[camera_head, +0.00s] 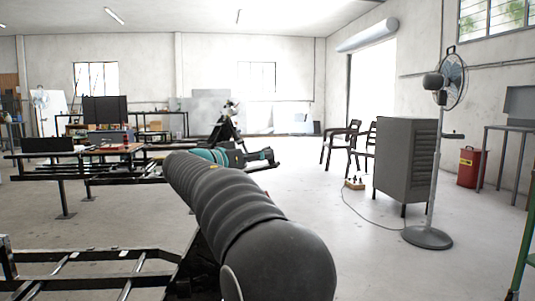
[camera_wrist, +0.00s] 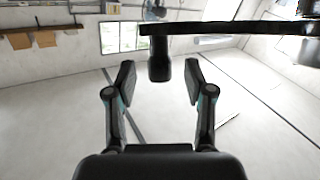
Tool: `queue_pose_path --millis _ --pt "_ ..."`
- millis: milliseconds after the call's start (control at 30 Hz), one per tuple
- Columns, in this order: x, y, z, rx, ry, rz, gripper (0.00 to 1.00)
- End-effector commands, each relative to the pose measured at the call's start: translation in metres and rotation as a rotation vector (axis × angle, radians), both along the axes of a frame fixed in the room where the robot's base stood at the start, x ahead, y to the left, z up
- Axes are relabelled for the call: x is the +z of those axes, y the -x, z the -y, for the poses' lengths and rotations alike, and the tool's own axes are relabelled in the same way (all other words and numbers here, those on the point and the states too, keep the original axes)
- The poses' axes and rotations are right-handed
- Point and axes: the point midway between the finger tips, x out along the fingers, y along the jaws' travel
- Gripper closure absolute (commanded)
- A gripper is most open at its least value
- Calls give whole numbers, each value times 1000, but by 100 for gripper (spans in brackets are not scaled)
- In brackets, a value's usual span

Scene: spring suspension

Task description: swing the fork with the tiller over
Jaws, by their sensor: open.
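In the wrist view a dark bar (camera_wrist: 225,28) runs across the upper right, with a short dark grip (camera_wrist: 159,70) at its left end. I take this for the tiller. My gripper (camera_wrist: 160,76) is open, and the grip shows between its two fingers with a visible gap on each side. How far the grip is in depth I cannot tell. In the head view my gripper (camera_head: 268,157) is small and partly hidden by my arm. A dark upright frame (camera_head: 227,128) behind it may be the fork, but I cannot tell.
A dark table (camera_head: 60,156) stands at left, with low black rails (camera_head: 75,262) on the floor nearer. A grey cabinet (camera_head: 404,160), a standing fan (camera_head: 430,237) and black chairs (camera_head: 340,143) stand at right. The middle floor is mostly clear, with a cable near the cabinet.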

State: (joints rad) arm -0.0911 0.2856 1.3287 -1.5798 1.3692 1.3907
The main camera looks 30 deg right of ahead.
Motion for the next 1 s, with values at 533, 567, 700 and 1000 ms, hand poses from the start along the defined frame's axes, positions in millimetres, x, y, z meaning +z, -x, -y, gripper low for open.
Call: queue_pose_path --millis 533,567,700,1000 --pt "0 -9 32 0 0 0 47" --pt "0 -9 32 0 0 0 47" --pt "0 -9 32 0 0 0 67" --pt "0 -9 32 0 0 0 100"
